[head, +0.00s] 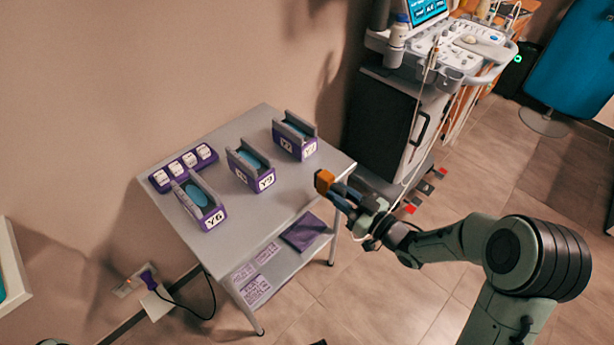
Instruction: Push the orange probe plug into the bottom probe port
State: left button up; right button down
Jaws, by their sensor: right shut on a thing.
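The orange probe plug (324,181) is a small block held at the fingertips of my right gripper (336,190). The gripper is shut on it, in front of the right edge of the grey table and seemingly clear of the tabletop. The ultrasound machine (392,125) stands behind to the right, with a dark cabinet body, a control panel and a lit screen. I cannot make out the bottom probe port in this view. My left gripper is not in view.
The grey table (243,213) carries purple-based holders labelled Y6 (212,219), Y9 (266,181) and Y7 (309,149), and a purple strip of white blocks (184,168). A cable (414,150) hangs down the machine's front. Tiled floor (395,290) is open at the front.

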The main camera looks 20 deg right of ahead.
jog(key=shift+s, duration=0.1)
dwell(0.3)
jog(key=shift+p+v, duration=0.5)
jog(key=shift+v, duration=2.45)
